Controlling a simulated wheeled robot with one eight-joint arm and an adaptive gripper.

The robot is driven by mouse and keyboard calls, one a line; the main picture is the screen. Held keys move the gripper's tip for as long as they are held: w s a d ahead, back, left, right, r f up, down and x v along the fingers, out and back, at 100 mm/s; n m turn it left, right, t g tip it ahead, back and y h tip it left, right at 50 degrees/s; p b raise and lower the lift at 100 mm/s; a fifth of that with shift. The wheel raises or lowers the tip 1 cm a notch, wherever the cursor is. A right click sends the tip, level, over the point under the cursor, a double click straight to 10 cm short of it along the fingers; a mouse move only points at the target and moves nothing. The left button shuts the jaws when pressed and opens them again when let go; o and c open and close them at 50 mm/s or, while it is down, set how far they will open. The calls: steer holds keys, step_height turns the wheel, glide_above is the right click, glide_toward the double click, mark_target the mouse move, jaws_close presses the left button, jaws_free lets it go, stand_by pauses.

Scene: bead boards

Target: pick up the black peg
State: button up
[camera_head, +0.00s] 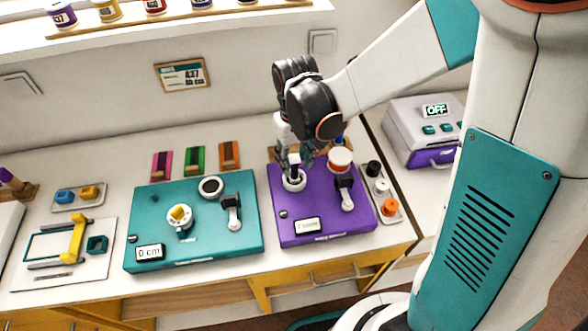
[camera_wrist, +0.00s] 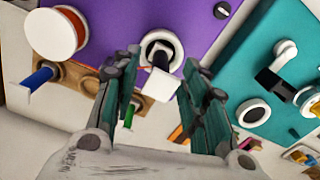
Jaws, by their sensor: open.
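A black peg-like piece (camera_wrist: 158,47) with a pale square end (camera_wrist: 162,84) stands in a white ring (camera_wrist: 146,40) on the purple board (camera_wrist: 195,18). In the head view the ring (camera_head: 294,185) is at the board's left. My gripper (camera_wrist: 161,66) is open, its two teal-grey fingers on either side of the piece in the wrist view; I cannot tell whether they touch it. In the head view my gripper (camera_head: 297,160) is just above the ring and partly hides the piece. Another black cylinder (camera_head: 373,168) sits at the right of the purple board.
The purple board also bears an orange-and-white spool (camera_head: 340,159) and a black-and-white lever (camera_head: 345,190). A wooden rack (camera_wrist: 80,78) with a blue peg (camera_wrist: 38,80) is close behind. The teal board (camera_head: 150,205) is to the left. White and orange pieces (camera_head: 389,207) are at the right.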

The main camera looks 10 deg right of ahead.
mark_target(294, 167)
step_height(294, 167, down, 3)
steer(key=shift+w+f+b, duration=0.1)
steer(key=shift+f+b, duration=0.1)
steer(key=shift+b, duration=0.3)
steer(key=shift+r, duration=0.1)
jaws_close()
